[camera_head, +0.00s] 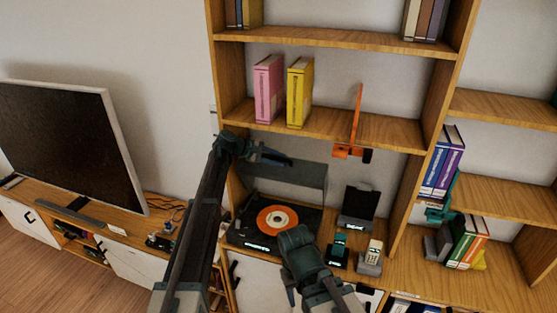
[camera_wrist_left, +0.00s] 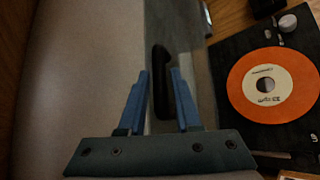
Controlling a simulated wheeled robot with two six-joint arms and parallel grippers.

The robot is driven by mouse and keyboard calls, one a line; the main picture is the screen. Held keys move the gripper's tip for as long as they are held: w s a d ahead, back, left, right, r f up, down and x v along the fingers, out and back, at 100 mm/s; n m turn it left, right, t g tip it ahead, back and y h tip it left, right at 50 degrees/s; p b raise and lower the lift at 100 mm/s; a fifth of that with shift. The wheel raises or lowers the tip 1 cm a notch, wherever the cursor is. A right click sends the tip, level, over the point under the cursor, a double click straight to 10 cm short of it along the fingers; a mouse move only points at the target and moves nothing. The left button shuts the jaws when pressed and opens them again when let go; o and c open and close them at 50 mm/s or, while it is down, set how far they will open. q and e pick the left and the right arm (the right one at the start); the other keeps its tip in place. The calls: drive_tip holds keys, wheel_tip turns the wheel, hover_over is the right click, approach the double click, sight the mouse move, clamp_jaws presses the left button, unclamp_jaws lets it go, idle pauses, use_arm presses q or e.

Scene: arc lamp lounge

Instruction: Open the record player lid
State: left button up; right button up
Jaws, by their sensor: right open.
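The record player (camera_head: 243,239) sits on the lower shelf, an orange record (camera_head: 277,219) with a pale label on it. Its grey, see-through lid (camera_head: 300,177) stands raised at the back, tilted above the deck. My left gripper (camera_head: 268,154) is at the lid's upper edge. In the left wrist view the lid (camera_wrist_left: 193,30) runs past the blue fingers (camera_wrist_left: 160,85), and its dark handle (camera_wrist_left: 161,70) shows between them. Whether they press on it is unclear. My right gripper (camera_head: 297,238) is open, in front of the deck's right part; its fingertips are hard to make out.
To the right on the shelf are a black stand (camera_head: 358,210), a dark phone-like item (camera_head: 339,250) and a pale one (camera_head: 371,257). Pink (camera_head: 268,90) and yellow (camera_head: 299,92) binders and an orange item (camera_head: 355,120) are on the shelf above. A television (camera_head: 70,140) stands left.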

use_arm(q)
drive_tip(key=p+v, duration=0.6)
drive_tip(key=v, duration=0.7)
drive_tip(key=shift+a, duration=0.25)
drive_tip(key=shift+r, duration=0.1)
drive_tip(key=s+d+f+m+g+y+b, duration=0.1)
drive_tip(key=s+d+f+m+y+b, duration=0.2)
drive_tip(key=s, duration=0.4)
drive_tip(key=s+d+f+m+g, duration=0.1)
drive_tip(key=s+d+f, duration=0.2)
drive_tip(key=s+f, duration=0.35)
drive_tip(key=s+d+f+m+g+y+b, duration=0.1)
drive_tip(key=s+d+f+m+y+b, duration=0.15)
drive_tip(key=s, duration=0.45)
drive_tip(key=s+a+f+m+y+b, duration=0.1)
drive_tip(key=s+f+m+y+b, duration=0.2)
drive_tip(key=s, duration=0.9)
drive_tip(key=s+a+f+m+y+b, duration=0.2)
drive_tip(key=s+f+m+y, duration=0.2)
drive_tip(key=s, duration=0.9)
wheel_tip(320, 180, down, 4)
drive_tip(key=shift+r+m+g+b, duration=0.2)
drive_tip(key=shift+m+g+b, duration=0.2)
drive_tip(key=shift+m, duration=0.05)
